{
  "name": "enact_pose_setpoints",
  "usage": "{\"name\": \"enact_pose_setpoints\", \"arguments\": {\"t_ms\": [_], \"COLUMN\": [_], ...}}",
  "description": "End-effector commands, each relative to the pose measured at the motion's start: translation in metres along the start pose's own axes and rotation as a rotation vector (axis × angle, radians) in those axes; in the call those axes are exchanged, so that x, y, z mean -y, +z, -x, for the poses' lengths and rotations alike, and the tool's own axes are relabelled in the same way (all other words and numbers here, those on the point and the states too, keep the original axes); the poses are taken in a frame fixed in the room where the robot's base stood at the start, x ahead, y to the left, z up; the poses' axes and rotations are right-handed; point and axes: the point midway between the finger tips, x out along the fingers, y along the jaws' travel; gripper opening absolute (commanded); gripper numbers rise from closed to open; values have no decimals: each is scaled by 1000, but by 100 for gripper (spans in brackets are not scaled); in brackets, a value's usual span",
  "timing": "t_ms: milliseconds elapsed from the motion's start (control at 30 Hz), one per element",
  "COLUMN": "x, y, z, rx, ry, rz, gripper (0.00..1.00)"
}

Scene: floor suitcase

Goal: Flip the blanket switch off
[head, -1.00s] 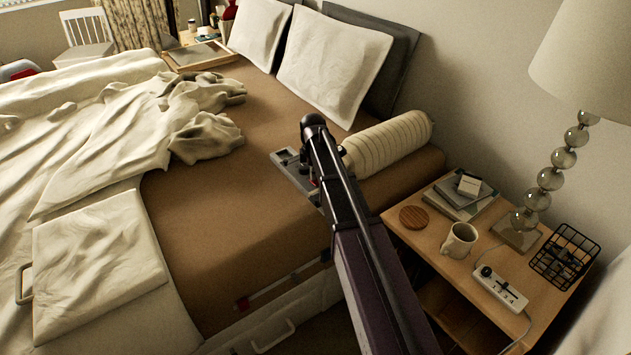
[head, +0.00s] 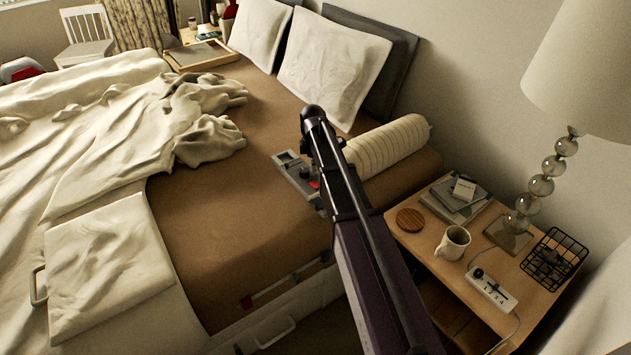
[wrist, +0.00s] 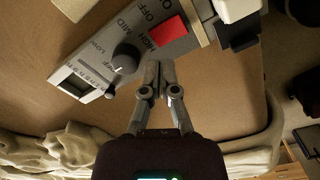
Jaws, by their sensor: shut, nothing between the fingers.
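The grey blanket control (head: 285,168) lies on the brown sheet near the bed's edge; my arm partly covers it. In the wrist view the control (wrist: 95,50) has a red switch (wrist: 169,38) with OFF printed beside it. It also has a round black knob (wrist: 126,58) marked HIGH, MID, LOW and OFF, and a small window. I cannot tell which way the red switch is tipped. My gripper (wrist: 159,66) is shut and empty, with its tips just below the red switch and right of the knob in the picture. Contact cannot be told. The head view hides the fingers behind my arm.
A ribbed cream bolster (head: 388,146) lies close to the right of my arm. The nightstand (head: 440,273) holds a mug (head: 453,243), books, a lamp, a wire basket and a power strip (head: 492,290). Rumpled bedding (head: 95,150) covers the bed's left. Brown sheet left of the control is clear.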

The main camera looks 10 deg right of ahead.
Motion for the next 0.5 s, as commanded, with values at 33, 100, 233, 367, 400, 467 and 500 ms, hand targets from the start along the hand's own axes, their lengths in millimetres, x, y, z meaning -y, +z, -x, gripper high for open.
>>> {"name": "enact_pose_setpoints", "arguments": {"t_ms": [33,100,233,367,400,467,500], "x": [0,0,0,0,0,0,0], "y": [0,0,0,0,0,0,0], "z": [6,10,14,15,15,15,15], "rx": [0,0,0,0,0,0,0], "ry": [0,0,0,0,0,0,0], "rz": [0,0,0,0,0,0,0], "gripper": [0,0,0,0,0,0,0]}}
